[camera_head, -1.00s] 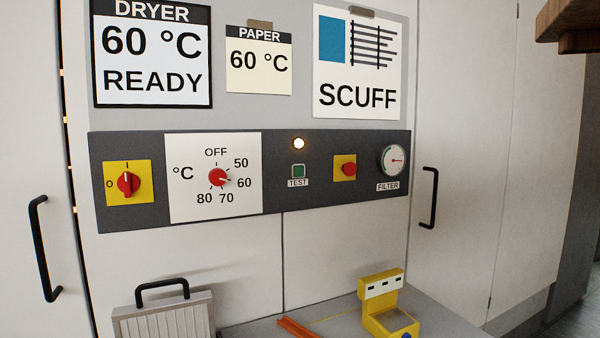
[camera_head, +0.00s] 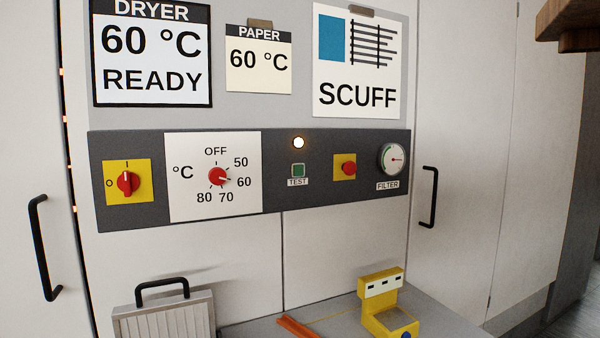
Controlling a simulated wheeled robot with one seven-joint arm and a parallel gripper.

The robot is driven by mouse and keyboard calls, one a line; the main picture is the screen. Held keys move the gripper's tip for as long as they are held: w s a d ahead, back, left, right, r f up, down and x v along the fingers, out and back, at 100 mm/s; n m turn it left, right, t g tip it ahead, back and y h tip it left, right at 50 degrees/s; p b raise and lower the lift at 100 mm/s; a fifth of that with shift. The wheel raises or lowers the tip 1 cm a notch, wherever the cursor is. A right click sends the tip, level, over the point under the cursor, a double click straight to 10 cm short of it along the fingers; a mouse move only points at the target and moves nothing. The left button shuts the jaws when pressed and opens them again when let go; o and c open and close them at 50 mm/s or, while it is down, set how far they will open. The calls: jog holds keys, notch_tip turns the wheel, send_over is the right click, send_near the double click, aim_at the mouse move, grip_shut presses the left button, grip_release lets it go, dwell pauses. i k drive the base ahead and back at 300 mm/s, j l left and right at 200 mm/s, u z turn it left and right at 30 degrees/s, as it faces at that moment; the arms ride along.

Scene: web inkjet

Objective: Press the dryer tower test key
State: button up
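A round lamp (camera_head: 298,143) above the key glows warm white. The dryer display (camera_head: 152,55) at the upper left reads DRYER 60 °C READY. My gripper is not in view, so nothing of mine covers the key.
Left of the key are a red temperature dial (camera_head: 218,176) pointing near 60 and a red-on-yellow rotary switch (camera_head: 128,183). Right are a red button on yellow (camera_head: 348,167) and a filter gauge (camera_head: 394,160). Below, a ledge holds a yellow device (camera_head: 385,315).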

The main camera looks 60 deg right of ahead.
aim_at(298, 170)
jog(key=j+z, duration=0.1)
jog(key=z, duration=0.35)
jog(key=i+j+z, duration=0.1)
jog(key=z, duration=0.3)
jog(key=j+z, duration=0.15)
jog(key=z, duration=0.3)
jog(key=j+z, duration=0.15)
jog(key=z, duration=0.3)
